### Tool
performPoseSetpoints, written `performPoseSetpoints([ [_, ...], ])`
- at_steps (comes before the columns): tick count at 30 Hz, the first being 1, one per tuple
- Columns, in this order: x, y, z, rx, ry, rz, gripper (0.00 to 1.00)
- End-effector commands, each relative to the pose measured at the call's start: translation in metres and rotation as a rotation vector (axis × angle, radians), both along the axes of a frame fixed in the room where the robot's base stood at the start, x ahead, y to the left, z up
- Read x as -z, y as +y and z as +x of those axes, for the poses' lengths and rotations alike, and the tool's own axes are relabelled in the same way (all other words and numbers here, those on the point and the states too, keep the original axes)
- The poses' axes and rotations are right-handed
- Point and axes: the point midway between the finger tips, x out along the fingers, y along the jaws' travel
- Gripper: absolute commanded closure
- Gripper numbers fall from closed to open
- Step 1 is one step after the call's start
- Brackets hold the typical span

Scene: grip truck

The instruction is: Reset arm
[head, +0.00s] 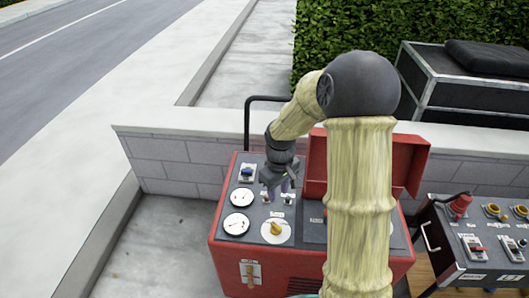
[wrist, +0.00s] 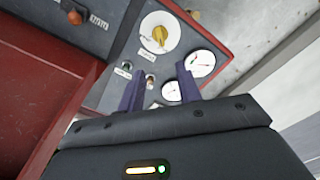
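My arm (head: 360,200) rises in front of the red machine and bends down to the left over its control panel. My gripper (head: 280,192) is over the panel, near the small switches and to the right of the gauges. In the wrist view, the two purple fingers of my gripper (wrist: 158,85) stand apart with a gap between them. Nothing shows held between them. Small switches (wrist: 150,80) show behind the gap. I cannot tell if the fingertips touch the panel.
The red machine (head: 225,262) has gauges (head: 236,224), a yellow knob (head: 276,229) and a raised red lid (head: 408,160). A second control box (head: 480,245) stands at right. A low wall (head: 180,150) and black case (head: 460,95) lie behind. Pavement at left is clear.

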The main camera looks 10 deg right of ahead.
Motion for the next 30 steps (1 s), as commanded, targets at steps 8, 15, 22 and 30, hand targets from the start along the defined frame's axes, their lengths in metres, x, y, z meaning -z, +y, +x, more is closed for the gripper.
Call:
performPoseSetpoints([
  [8, -0.019, 0.001, -0.011, 0.033, -0.019, -0.006, 0.65],
  [15, -0.083, 0.002, -0.067, 0.211, -0.106, -0.005, 0.65],
  [22, -0.13, 0.001, -0.126, 0.417, -0.201, 0.034, 0.65],
  [30, -0.136, 0.002, -0.145, 0.488, -0.228, 0.057, 0.65],
])
